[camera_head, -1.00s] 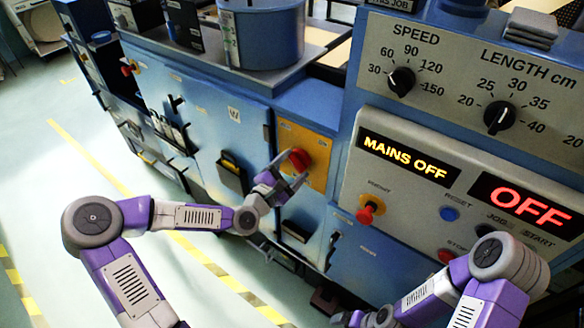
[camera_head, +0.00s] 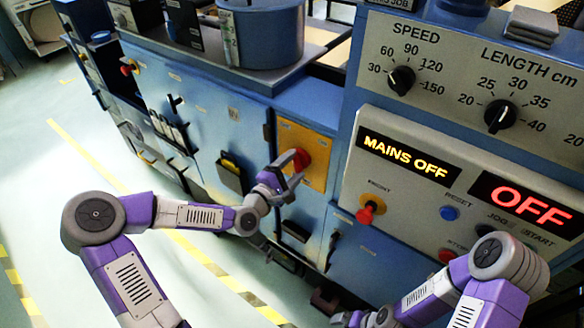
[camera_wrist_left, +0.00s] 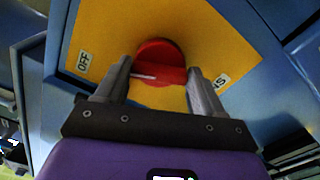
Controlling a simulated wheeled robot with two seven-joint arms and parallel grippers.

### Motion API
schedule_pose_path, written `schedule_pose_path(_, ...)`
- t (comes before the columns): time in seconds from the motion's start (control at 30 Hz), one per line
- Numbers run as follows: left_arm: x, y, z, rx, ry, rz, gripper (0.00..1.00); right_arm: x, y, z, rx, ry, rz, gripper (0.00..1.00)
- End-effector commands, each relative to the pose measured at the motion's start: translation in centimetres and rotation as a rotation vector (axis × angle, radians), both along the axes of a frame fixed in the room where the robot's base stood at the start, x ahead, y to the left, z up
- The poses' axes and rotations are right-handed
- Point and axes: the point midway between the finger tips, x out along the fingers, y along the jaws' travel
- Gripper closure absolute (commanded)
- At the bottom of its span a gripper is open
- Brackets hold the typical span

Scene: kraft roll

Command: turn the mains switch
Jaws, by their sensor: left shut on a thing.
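The mains switch is a round red knob (camera_head: 301,160) on a yellow plate (camera_head: 318,146) on the blue machine front. My left gripper (camera_head: 290,178) is at the knob, shut on it. In the left wrist view the red knob (camera_wrist_left: 160,58) sits between the two grey fingers (camera_wrist_left: 157,84), and its white mark points left, toward the OFF label (camera_wrist_left: 83,61). A second label (camera_wrist_left: 222,82) is at the right, partly hidden by a finger. The display (camera_head: 405,158) reads MAINS OFF.
Right of the switch, the control panel carries a red OFF display (camera_head: 527,206), a red knob on a yellow base (camera_head: 370,209) and a blue button (camera_head: 449,213). Speed (camera_head: 401,79) and length (camera_head: 499,117) dials are above. Open floor (camera_head: 60,110) lies at the left.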

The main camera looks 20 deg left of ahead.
Motion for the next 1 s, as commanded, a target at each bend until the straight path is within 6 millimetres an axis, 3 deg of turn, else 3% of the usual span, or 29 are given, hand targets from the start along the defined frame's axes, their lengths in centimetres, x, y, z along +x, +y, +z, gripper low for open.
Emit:
schedule_pose_path(0.47, 0.0, -0.1, -0.3, 0.431, -0.157, -0.001, 0.62, 0.0, 0.0, -1.5, 0.000, 0.000, 0.000, 0.00)
schedule_pose_path(1.0, 0.0, 0.0, -0.5, 0.893, -0.326, -0.001, 0.62, 0.0, 0.0, -4.8, 0.000, 0.000, 0.000, 0.00)
